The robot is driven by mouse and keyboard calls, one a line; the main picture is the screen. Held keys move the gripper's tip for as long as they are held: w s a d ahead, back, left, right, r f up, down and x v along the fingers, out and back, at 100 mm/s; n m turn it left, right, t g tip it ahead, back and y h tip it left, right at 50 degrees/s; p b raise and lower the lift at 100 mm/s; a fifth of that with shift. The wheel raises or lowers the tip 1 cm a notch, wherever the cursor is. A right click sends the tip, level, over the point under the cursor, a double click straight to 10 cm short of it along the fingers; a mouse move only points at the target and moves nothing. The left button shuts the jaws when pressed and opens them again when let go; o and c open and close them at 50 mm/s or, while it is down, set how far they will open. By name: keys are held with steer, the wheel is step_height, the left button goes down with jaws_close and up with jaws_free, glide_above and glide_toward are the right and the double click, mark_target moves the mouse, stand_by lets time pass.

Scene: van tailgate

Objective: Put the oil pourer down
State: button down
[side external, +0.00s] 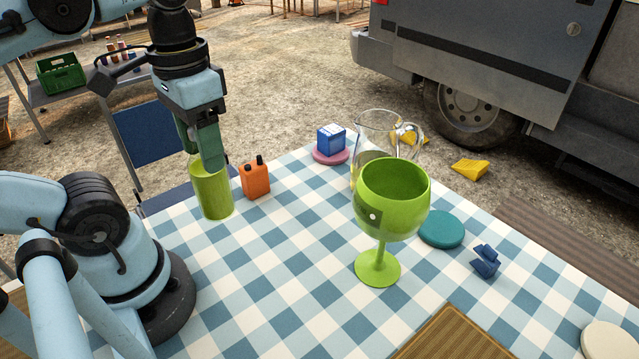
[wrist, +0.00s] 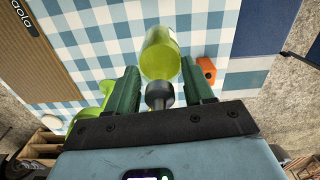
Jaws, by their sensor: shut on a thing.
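The oil pourer (side external: 211,192) is a yellow-green bottle, upright at the left edge of the checked tablecloth (side external: 290,235). My gripper (side external: 212,158) is shut on its upper end, with the green fingers pointing down. In the wrist view the fingers (wrist: 158,78) stand on either side of the dark cap, and the oil pourer's body (wrist: 160,52) extends beyond them. The bottle's base is at or just above the cloth; I cannot tell whether it touches. The top of the bottle is hidden by the fingers in the side view.
An orange canister (side external: 255,178) stands close to the right of the bottle. A blue box (side external: 331,139) on a pink disc, a glass pitcher (side external: 366,130), a green goblet (side external: 378,268), a teal disc (side external: 441,229) and a blue clip (side external: 485,261) are farther right. Cloth before the bottle is clear.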

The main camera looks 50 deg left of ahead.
steer(key=shift+w+d+r+m, duration=0.2)
steer(key=shift+d+m, duration=0.1)
steer(key=shift+d, duration=0.3)
steer(key=s+d+m, duration=0.2)
steer(key=d+m, duration=0.6)
steer(key=d, duration=0.3)
steer(key=s+d+m, duration=0.3)
steer(key=d+m, duration=0.5)
steer(key=d, duration=0.3)
steer(key=w+a+f, duration=0.4)
steer(key=w+f, duration=0.6)
steer(key=f, duration=0.1)
steer(key=shift+w, duration=0.35)
steer(key=shift+a, duration=0.1)
steer(key=shift+c, duration=2.1)
jaws_free()
